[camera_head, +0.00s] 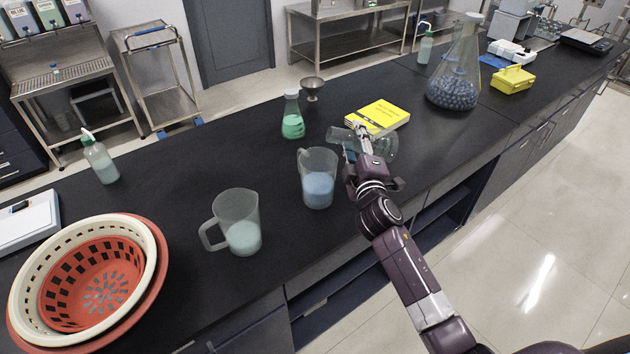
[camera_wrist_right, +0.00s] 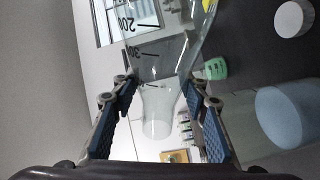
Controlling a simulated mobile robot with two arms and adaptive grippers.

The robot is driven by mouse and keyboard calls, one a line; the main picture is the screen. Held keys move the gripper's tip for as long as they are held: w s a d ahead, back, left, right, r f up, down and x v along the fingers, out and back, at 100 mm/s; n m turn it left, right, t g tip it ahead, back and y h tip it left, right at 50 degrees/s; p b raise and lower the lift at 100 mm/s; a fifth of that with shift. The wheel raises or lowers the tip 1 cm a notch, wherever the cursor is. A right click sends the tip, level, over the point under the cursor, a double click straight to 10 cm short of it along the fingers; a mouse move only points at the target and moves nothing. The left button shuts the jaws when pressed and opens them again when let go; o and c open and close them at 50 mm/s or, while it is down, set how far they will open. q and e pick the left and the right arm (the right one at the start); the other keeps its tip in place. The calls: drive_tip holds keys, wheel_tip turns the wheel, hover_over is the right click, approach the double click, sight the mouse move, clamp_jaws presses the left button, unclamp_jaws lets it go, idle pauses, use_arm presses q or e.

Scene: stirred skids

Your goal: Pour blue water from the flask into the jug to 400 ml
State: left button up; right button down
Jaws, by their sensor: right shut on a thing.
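My right gripper (camera_head: 362,140) is shut on a clear glass flask (camera_head: 388,147), tilted almost onto its side above the bench, its mouth toward the left. In the right wrist view the flask (camera_wrist_right: 160,75) shows black scale marks and its neck lies between my fingers (camera_wrist_right: 158,125). I see no clear blue liquid in it. A clear jug (camera_head: 318,180) with blue liquid in its lower half stands upright just left of the gripper; it also shows in the right wrist view (camera_wrist_right: 285,115). Its scale is not readable. My left gripper is not in view.
Another jug (camera_head: 238,225) with pale green liquid stands at front left. A large flask of blue beads (camera_head: 455,80) is to the right. Nested baskets (camera_head: 145,290) fill the left front corner.

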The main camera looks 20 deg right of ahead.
drive_tip(key=shift+r, duration=0.2)
drive_tip(key=d+r+m+p, duration=0.1)
drive_tip(key=r+p, duration=0.1)
drive_tip(key=d+r+m+p, duration=0.1)
drive_tip(key=d+r+p, duration=0.1)
drive_tip(key=s+d+r+m+p, duration=0.1)
drive_tip(key=r+p, duration=0.1)
drive_tip(key=shift+d, duration=0.4)
drive_tip(key=shift+d+m, duration=0.25)
drive_tip(key=shift+m, duration=0.05)
drive_tip(key=s+d+r+m+p, duration=0.1)
drive_tip(key=d+r+m, duration=0.2)
drive_tip(key=d+m, duration=0.4)
drive_tip(key=m, duration=0.3)
drive_tip(key=shift+s+d+m, duration=0.15)
drive_tip(key=shift+d+m, duration=0.15)
drive_tip(key=shift+m, duration=0.1)
idle(0.6)
